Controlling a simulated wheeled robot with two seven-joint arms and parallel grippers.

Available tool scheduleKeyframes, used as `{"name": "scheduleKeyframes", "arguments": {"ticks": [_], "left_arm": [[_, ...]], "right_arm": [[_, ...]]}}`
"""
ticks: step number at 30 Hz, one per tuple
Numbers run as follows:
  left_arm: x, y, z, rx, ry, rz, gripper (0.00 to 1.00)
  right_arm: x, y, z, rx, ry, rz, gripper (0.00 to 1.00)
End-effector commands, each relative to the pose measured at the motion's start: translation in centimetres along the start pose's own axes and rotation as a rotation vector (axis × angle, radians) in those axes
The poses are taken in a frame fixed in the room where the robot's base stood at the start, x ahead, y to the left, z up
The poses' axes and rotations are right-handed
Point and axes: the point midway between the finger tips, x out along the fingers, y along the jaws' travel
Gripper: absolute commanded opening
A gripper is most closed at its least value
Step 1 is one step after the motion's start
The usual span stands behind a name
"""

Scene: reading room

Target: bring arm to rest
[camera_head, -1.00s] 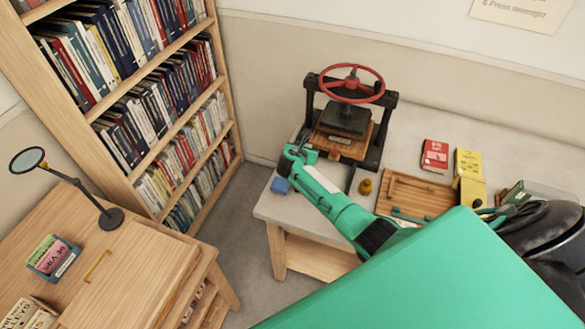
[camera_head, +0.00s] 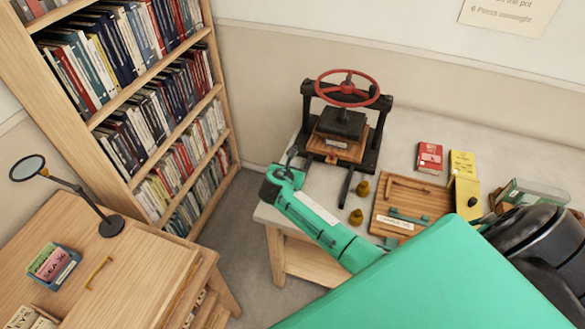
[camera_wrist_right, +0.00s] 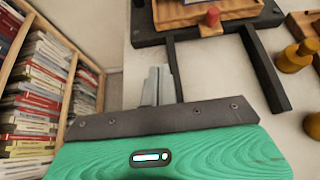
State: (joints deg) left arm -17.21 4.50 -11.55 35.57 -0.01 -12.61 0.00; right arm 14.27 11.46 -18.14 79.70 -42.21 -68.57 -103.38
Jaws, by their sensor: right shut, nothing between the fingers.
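My right arm (camera_head: 322,226), green with dark joints, reaches from the lower right across the bench. My right gripper (camera_head: 291,156) is over the left end of the bench, left of the book press, pointing away from me. In the right wrist view its grey fingers (camera_wrist_right: 158,86) are together with nothing between them, beside the black legs of the press. My left gripper is not in view.
The press (camera_head: 347,125) with its red wheel stands on the pale bench (camera_head: 400,128). Brass weights (camera_head: 363,187), a wooden tray (camera_head: 432,189), and red and yellow books lie right of it. A bookcase (camera_head: 219,70) and wooden desk (camera_head: 165,270) stand left; floor shows between.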

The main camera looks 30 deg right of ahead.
Motion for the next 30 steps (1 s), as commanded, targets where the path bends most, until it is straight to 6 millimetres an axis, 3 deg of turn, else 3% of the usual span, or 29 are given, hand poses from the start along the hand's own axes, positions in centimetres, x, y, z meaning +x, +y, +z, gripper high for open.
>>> {"name": "scheduleKeyframes", "arguments": {"ticks": [9, 14, 21, 27, 30], "left_arm": [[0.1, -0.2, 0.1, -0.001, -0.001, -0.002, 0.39], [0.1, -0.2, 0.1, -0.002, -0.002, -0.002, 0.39], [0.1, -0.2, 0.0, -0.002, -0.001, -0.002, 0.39], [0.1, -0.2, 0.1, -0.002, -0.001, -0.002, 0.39], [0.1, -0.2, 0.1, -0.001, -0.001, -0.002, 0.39]], "right_arm": [[-0.7, -0.1, -0.2, 0.011, 0.006, 0.001, 0.0], [-2.6, -1.6, -2.6, 0.189, 0.079, 0.003, 0.0], [-10.0, -6.9, -8.4, 0.795, 0.329, -0.073, 0.0], [-17.5, -11.8, -11.4, 1.294, 0.527, -0.245, 0.0], [-20.9, -13.8, -12.0, 1.5, 0.6, -0.347, 0.0]]}}
